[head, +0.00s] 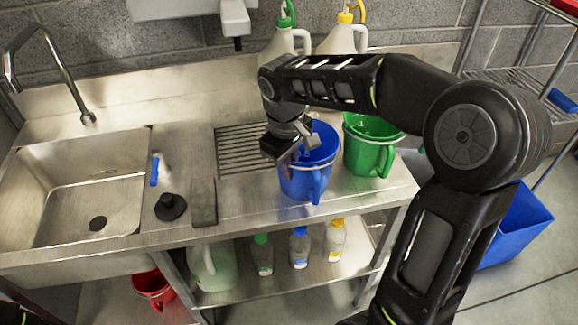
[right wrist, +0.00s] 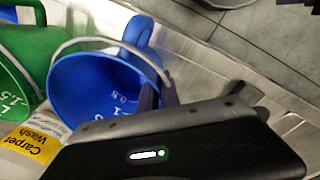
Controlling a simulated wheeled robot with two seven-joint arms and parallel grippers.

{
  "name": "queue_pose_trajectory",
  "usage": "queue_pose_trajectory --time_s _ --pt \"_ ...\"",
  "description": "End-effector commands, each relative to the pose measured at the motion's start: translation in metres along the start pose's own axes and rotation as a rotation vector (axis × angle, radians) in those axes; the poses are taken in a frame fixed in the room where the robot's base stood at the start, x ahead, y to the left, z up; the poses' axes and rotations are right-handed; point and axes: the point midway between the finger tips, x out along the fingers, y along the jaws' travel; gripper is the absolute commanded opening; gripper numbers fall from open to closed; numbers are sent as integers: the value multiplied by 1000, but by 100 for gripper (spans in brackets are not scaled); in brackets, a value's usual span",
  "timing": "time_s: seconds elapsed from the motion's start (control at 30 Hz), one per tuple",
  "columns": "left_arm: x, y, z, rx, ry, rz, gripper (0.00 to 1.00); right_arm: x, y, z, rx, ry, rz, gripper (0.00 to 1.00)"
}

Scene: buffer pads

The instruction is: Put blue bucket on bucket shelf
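The blue bucket (head: 308,180) stands upright on the steel counter, left of a green bucket (head: 370,145). In the right wrist view the blue bucket (right wrist: 95,90) shows its open mouth, volume marks and pale wire handle. My right gripper (head: 293,143) is at the left rim of the blue bucket, with finger parts over the rim. In the right wrist view the right gripper (right wrist: 160,95) is at the rim; its body hides the rest, so I cannot tell whether it grips the wall. Which shelf is the bucket shelf is unclear.
A wire rack (head: 515,78) stands at the right, with a blue bin (head: 515,225) below. A sink (head: 80,180) is at the left. Jugs (head: 285,40) stand behind. Spray bottles (head: 300,247) stand on the lower shelf, and a red bucket (head: 152,288) is below left.

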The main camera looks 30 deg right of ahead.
Motion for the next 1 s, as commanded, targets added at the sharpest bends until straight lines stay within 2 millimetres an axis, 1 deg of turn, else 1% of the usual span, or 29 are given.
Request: queue_pose_trajectory --time_s 0.03,0.2,0.47,0.6,0.67,0.77,1.0 --pt "0 0 0 0 0 0 0 0 0 0 0 0 0 12" --pt "0 0 0 0 0 0 0 0 0 0 0 0 0 25" --pt "-1 0 0 0 0 0 0 -1 0 0 0 0 0 25" --pt "-2 1 0 0 0 0 0 -8 1 0 1 1 1 25" --pt "-2 1 0 0 0 0 0 -15 1 -1 1 3 1 25" --pt "-2 1 0 0 0 0 0 -30 1 -1 1 4 2 25" --pt "-1 0 0 0 0 0 0 -80 0 -1 0 4 1 25"
